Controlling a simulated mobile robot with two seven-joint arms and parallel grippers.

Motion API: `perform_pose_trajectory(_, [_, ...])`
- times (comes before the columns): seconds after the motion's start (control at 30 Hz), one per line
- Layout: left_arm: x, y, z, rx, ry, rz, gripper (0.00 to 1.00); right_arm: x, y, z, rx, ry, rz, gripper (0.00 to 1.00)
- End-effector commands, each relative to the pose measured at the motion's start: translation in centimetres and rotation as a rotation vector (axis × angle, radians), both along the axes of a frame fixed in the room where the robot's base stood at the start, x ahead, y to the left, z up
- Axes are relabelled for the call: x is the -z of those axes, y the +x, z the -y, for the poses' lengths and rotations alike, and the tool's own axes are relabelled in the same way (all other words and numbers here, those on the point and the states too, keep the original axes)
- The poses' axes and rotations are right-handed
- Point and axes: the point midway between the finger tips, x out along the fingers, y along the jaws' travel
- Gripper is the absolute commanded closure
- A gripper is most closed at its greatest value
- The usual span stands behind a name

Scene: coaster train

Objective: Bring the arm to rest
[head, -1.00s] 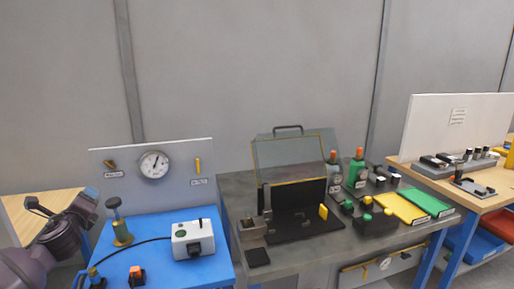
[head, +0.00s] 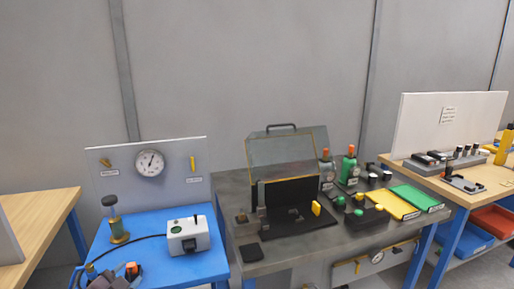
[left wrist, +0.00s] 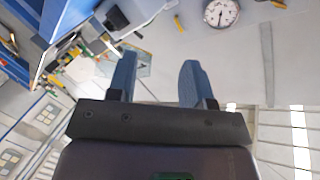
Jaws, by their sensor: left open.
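My left arm shows in the head view only as a small dark part (head: 113,281) at the bottom edge, in front of the blue table. In the left wrist view my left gripper (left wrist: 158,82) has its two blue-grey fingers wide apart, with nothing between them. The fingers stand clear of the bench items seen beyond them. My right gripper is in neither view.
The blue table (head: 155,243) bears a white box (head: 188,236) with a cable, a brass-based plunger (head: 116,226) and an orange button (head: 131,268). Right of it, a grey bench (head: 275,257) holds an open case, bottles and coloured trays. A wooden table (head: 40,225) stands at left.

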Motion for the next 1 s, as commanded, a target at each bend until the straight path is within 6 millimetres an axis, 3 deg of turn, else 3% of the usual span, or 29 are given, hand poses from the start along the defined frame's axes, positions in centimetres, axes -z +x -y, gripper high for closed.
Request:
perform_pose_trajectory(0.03, [2.0, -2.1, 0.9, -0.013, -0.1, -0.035, 0.54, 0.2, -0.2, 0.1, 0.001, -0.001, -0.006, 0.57])
perform_pose_trajectory(0.1, [4.2, -4.7, 2.0, -0.036, -0.221, -0.073, 0.54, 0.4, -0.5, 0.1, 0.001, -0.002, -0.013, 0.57])
perform_pose_trajectory(0.3, [9.6, -12.3, 4.0, -0.137, -0.466, -0.182, 0.54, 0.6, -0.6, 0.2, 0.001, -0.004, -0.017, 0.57])
perform_pose_trajectory(0.5, [14.1, -19.5, 4.7, -0.262, -0.58, -0.29, 0.54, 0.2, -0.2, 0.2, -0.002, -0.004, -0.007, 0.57])
perform_pose_trajectory(0.6, [15.8, -22.1, 4.9, -0.306, -0.604, -0.332, 0.54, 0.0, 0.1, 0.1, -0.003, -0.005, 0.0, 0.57])
perform_pose_trajectory(0.77, [16.9, -24.2, 4.8, -0.334, -0.609, -0.366, 0.54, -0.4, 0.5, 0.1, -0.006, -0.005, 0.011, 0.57])
perform_pose_trajectory(1.0, [17.1, -24.4, 4.7, -0.336, -0.607, -0.371, 0.54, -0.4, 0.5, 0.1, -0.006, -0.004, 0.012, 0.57])
